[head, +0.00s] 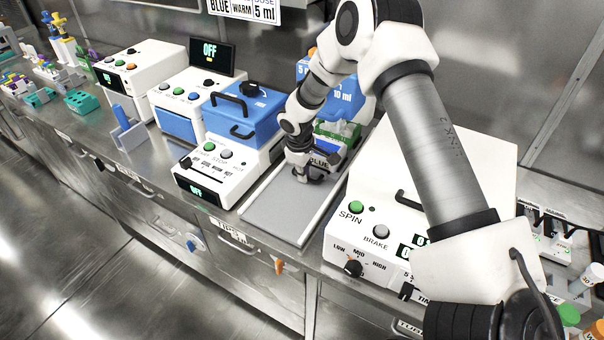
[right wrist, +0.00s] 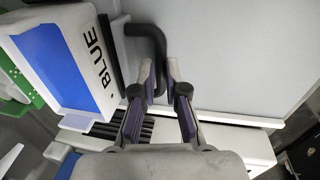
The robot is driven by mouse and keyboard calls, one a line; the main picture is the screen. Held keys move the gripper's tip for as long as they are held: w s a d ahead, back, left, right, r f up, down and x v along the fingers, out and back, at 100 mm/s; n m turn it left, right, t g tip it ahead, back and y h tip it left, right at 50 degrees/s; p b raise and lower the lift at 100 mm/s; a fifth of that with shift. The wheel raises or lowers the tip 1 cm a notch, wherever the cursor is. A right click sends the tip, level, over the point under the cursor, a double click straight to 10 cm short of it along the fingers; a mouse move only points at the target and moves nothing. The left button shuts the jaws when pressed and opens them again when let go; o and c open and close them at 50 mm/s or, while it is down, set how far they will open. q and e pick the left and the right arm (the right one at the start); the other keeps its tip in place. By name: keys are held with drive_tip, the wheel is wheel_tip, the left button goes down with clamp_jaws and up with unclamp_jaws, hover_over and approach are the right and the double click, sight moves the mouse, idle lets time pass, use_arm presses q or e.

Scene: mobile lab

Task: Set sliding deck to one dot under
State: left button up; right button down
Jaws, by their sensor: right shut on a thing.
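The sliding deck (head: 283,212) is a flat grey plate between the white OFF machine and the SPIN machine; its pale surface fills the upper right of the right wrist view (right wrist: 235,50). A black bent handle (right wrist: 146,31) rises at the deck's edge beside the box marked BLUE. My right gripper (head: 310,178) is low over the deck, and in the right wrist view its fingers (right wrist: 159,66) are shut on this handle. The arm partly covers the handle in the head view. My left gripper is not in view.
A blue-and-white box marked BLUE with a dot (right wrist: 65,62) stands close beside the gripper. The SPIN machine (head: 375,215) is close on the right, the white OFF machine (head: 222,172) on the left. A blue lidded box (head: 245,108) stands behind.

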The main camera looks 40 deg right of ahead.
drive_tip(key=c, duration=1.5)
unclamp_jaws()
drive_tip(key=r, duration=0.4)
drive_tip(key=a+r, duration=0.1)
drive_tip(key=r, duration=0.2)
drive_tip(key=a+r, duration=0.1)
drive_tip(key=r, duration=0.3)
drive_tip(key=shift+s+r, duration=0.35)
